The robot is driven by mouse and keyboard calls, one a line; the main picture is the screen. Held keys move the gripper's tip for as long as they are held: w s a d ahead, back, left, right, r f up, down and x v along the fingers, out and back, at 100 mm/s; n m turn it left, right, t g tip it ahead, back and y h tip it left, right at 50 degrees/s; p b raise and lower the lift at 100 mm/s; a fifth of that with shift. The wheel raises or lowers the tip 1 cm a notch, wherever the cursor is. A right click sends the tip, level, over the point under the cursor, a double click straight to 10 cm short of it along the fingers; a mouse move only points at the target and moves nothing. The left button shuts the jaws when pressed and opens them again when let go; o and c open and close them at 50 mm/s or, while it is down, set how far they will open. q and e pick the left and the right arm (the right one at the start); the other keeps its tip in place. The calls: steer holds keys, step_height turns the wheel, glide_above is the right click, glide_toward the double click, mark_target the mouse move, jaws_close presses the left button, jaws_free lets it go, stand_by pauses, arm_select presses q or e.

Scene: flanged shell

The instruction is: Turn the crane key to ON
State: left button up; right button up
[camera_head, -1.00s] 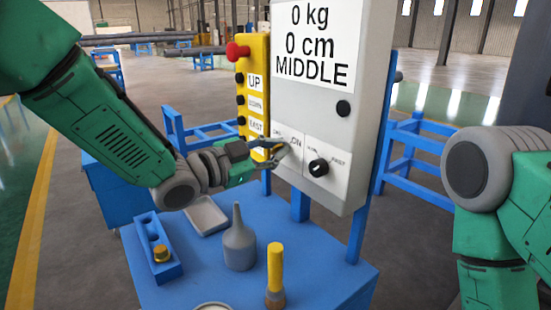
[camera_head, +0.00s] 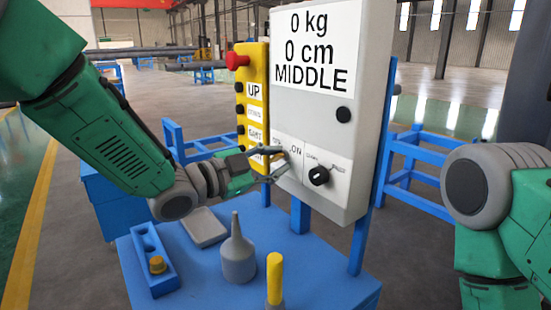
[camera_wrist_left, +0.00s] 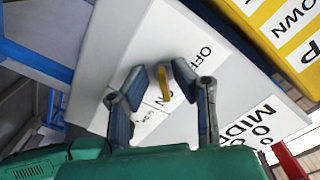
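The crane key (camera_wrist_left: 163,83) is a small yellow bar on the light grey control panel, between the OFF and ON labels, in the left wrist view. My left gripper (camera_wrist_left: 160,70) is open, with one finger on each side of the key and a visible gap to each. In the head view my left gripper (camera_head: 284,160) is at the lower left of the control box (camera_head: 335,105), beside the ON label, and the key is hidden or too small to tell. My right gripper is out of view; only part of my right arm shows at the right.
A black knob (camera_head: 319,175) sits right of the key's place. A yellow button box (camera_head: 254,100) with a red button (camera_head: 237,61) stands left of the panel. Below is a blue table (camera_head: 205,285) with a grey funnel-shaped bottle (camera_head: 238,255), yellow-handled tool (camera_head: 275,278), blue block (camera_head: 152,262) and tray (camera_head: 204,228).

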arm_select(q)
steer(key=shift+w+d, duration=0.1)
steer(key=shift+w, duration=0.1)
steer(key=shift+s+a+r, duration=0.15)
steer(key=shift+s+a, duration=0.05)
steer(key=v, duration=1.1)
steer(key=shift+a+f, duration=0.25)
steer(key=shift+a, duration=0.05)
steer(key=shift+d, duration=0.1)
steer(key=shift+s, duration=0.1)
